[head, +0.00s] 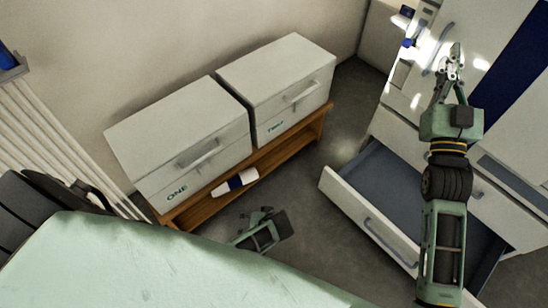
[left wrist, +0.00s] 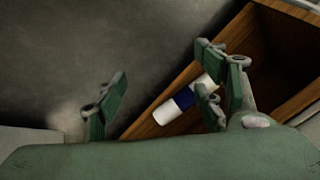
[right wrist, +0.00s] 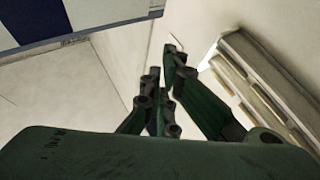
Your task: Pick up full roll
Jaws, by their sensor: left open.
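The roll (head: 236,181), white with a dark blue band, lies on the front of the low wooden shelf under the white drawer boxes. It also shows in the left wrist view (left wrist: 165,112), where a right-hand finger hides one end. My left gripper (head: 264,218) is open and empty, below and to the right of the roll in the head view and apart from it. In the left wrist view its fingers (left wrist: 160,85) are spread wide. My right gripper (head: 454,55) is far from the roll, with its fingertips close together and nothing seen between them.
White drawer boxes marked ONE (head: 170,150) and TWO (head: 285,90) stand on the wooden shelf (head: 285,155). An open drawer (head: 355,222) of the white cabinet is at right. A radiator (head: 60,140) is at left.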

